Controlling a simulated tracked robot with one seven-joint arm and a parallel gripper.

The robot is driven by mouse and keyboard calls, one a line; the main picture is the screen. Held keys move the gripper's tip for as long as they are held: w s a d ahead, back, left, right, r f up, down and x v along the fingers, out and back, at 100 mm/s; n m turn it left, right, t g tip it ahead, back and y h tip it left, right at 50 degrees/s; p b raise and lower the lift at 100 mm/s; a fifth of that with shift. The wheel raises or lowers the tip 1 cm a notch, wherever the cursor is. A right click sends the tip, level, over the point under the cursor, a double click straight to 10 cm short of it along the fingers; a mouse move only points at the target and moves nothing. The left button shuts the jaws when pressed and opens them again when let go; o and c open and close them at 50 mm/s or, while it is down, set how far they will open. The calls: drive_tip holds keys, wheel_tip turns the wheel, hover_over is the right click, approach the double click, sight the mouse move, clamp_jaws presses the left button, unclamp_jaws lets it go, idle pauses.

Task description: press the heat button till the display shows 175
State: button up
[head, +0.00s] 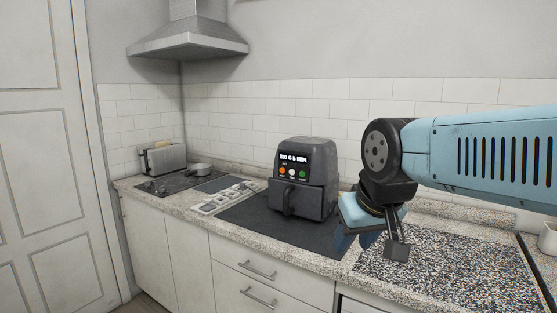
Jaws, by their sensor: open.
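A dark grey air fryer (305,180) stands upright on a dark mat (255,222) on the counter. Its lit display (293,157) shows a number, then "C 5 MIN"; the number is too small to read surely. Below are an orange button (282,171), a white button (292,172) and a green button (302,174); their labels are too small to read, so I cannot tell which is heat. My gripper (371,246) is open and empty, to the right of the fryer and apart from its front panel in the picture.
A toaster (164,158) and a small pot (199,170) stand at the far left of the counter. A light tray-like item (222,197) lies left of the mat. A speckled board (450,278) lies below my arm, and a white mug (548,240) stands at the right edge.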

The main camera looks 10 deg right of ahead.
drive_tip(key=shift+c, duration=0.4)
clamp_jaws()
idle(1.5)
